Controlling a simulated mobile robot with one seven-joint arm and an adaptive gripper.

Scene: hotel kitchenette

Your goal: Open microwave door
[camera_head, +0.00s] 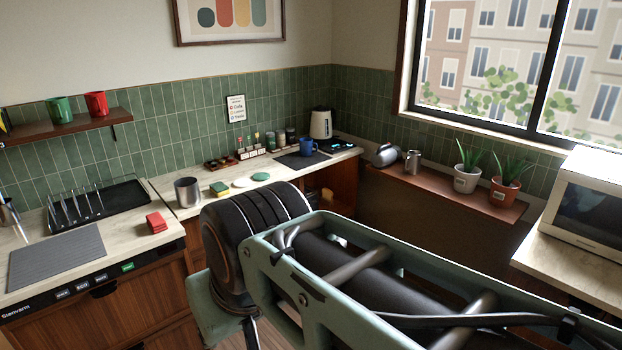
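The microwave (592,212) stands on the pale counter at the right edge of the head view. It has a cream casing and a dark door window, and its right side is cut off by the frame. Its door looks shut. My arm, green and black, fills the lower middle and right of the view, in front of and below the microwave. My gripper is not in view.
The microwave's counter (575,262) has a bare strip in front of it. A low brown shelf (440,189) under the window holds two potted plants (467,178) and metal vessels. A long counter (165,190) on the left holds a dish rack, cup and sponges.

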